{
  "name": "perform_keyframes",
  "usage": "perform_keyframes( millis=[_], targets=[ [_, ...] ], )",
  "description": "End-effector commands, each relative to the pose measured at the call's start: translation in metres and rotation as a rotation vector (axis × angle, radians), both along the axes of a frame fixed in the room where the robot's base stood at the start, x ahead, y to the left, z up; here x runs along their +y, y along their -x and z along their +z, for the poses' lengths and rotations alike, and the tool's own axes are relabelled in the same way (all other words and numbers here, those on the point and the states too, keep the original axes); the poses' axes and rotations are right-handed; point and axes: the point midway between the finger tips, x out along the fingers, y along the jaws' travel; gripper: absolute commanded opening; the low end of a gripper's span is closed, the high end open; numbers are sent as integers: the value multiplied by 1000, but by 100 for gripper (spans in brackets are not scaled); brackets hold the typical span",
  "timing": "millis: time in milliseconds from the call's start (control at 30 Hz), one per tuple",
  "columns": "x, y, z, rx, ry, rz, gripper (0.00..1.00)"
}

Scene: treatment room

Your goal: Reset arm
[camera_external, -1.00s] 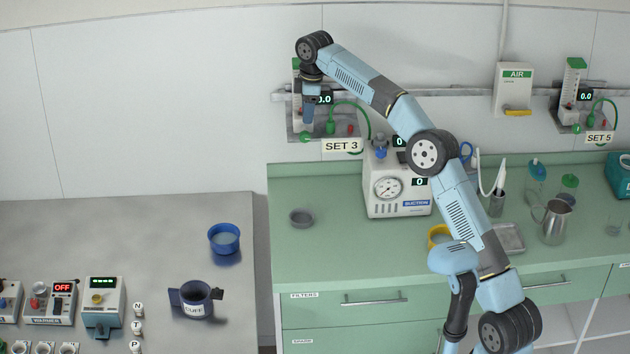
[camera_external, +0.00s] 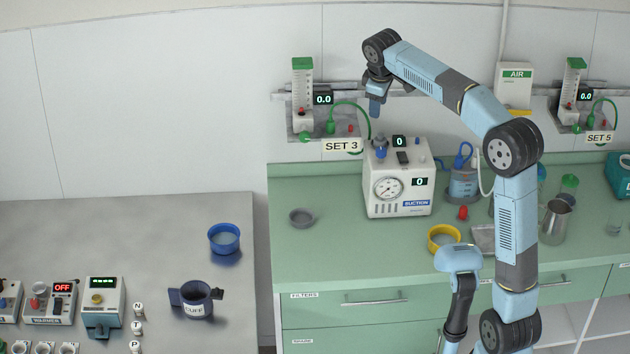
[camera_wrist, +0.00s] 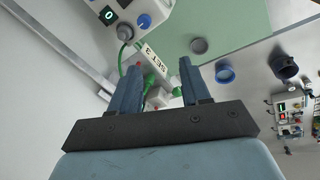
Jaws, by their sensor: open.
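My gripper (camera_external: 375,105) hangs from the raised arm in the external view, above the suction unit (camera_external: 398,190) on the green counter. In the wrist view my gripper (camera_wrist: 158,88) shows two blue fingers set apart with nothing held between them. The SET 3 flowmeter panel (camera_external: 318,112) is on the wall to the left of my gripper. Its SET 3 label (camera_wrist: 154,62) shows between and beyond the fingers in the wrist view.
A yellow bowl (camera_external: 443,238), a grey dish (camera_external: 301,218) and a metal jug (camera_external: 556,222) stand on the counter. On the left table are a blue bowl (camera_external: 224,238), the CUFF cup (camera_external: 196,298) and several small devices. Open space lies above the left table.

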Motion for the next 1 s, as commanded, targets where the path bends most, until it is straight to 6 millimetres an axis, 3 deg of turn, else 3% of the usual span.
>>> perform_keyframes(
  millis=[33, 467, 767, 1000],
  targets=[
    [-16, 11, 2, -13, -2, -37, 47],
    [-134, 101, -15, -96, -76, -362, 47],
    [-208, 176, -51, -147, -167, -603, 47],
    [-257, 239, -94, -182, -266, -799, 47]
  ],
)
